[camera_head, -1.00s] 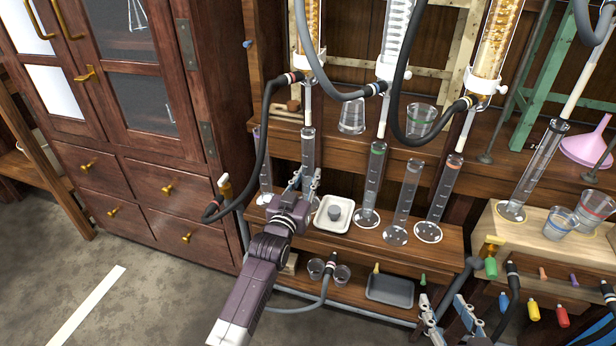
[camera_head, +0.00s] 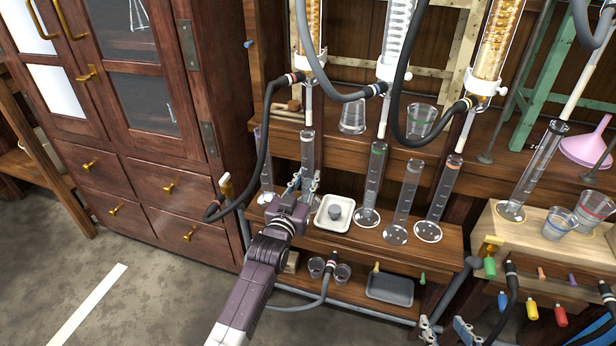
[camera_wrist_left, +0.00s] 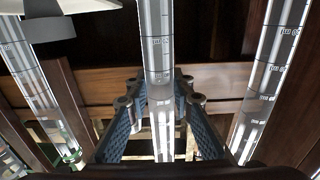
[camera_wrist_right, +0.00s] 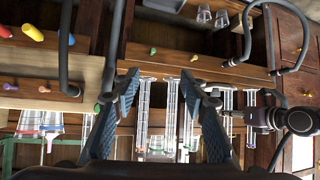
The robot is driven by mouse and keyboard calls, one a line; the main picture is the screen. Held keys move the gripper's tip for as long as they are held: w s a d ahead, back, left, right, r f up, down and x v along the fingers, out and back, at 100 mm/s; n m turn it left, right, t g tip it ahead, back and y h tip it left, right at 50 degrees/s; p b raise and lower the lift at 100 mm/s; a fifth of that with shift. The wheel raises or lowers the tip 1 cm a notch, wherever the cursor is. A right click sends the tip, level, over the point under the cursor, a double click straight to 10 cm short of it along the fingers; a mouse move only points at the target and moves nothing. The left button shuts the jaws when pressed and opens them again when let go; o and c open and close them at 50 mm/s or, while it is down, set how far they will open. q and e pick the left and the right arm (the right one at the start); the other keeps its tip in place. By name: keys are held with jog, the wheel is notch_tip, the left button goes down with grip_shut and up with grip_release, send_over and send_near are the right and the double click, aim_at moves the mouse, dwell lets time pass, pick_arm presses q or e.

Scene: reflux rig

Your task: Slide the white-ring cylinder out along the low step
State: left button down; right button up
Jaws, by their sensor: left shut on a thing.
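The cylinder in my left gripper (camera_head: 303,184) is clear glass with a pale ring near its top; I take this to be the white-ring cylinder (camera_head: 308,150). It stands about upright at the left of the low step (camera_head: 345,243), below the left column's tube. In the left wrist view, the cylinder (camera_wrist_left: 160,60) passes between the two blue fingers, which are shut on it. Its foot is hidden behind my gripper in the head view. My right gripper (camera_head: 447,332) is low at the bottom edge; in the right wrist view (camera_wrist_right: 165,88) its fingers are apart and empty.
A white tray (camera_head: 322,222) stands just right of the held cylinder. A green-ring cylinder (camera_head: 374,180), a plain cylinder (camera_head: 405,200) and a red-ring cylinder (camera_head: 440,195) stand further right. A dark hose (camera_head: 268,120) hangs at the left. Open floor (camera_head: 160,290) lies front left.

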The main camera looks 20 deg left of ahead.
aim_at(306, 182)
pick_arm(q)
jog(key=shift+s+p, duration=0.35)
jog(key=shift+s, duration=0.1)
jog(key=shift+s+r+p, duration=0.1)
jog(key=shift+s+p, duration=0.25)
jog(key=shift+s, duration=0.15)
jog(key=shift+s+p, duration=0.5)
jog(key=shift+s, duration=0.2)
jog(key=shift+s+a+p, duration=0.1)
jog(key=shift+s+p, duration=0.5)
jog(key=shift+s, duration=0.25)
jog(key=shift+s+p, duration=0.75)
jog(key=shift+s, duration=0.75)
pick_arm(e)
jog(key=s+d+f+g+h, duration=0.1)
jog(key=s+d+f+g, duration=0.1)
jog(key=s, duration=0.4)
jog(key=s+d+f+g+h, duration=0.1)
jog(key=s+d+f+g, duration=0.1)
jog(key=s+f+g, duration=0.3)
jog(key=s, duration=0.2)
jog(key=shift+s+d+f+g, duration=0.2)
jog(key=shift+s+f+g, duration=0.1)
jog(key=shift+f, duration=0.05)
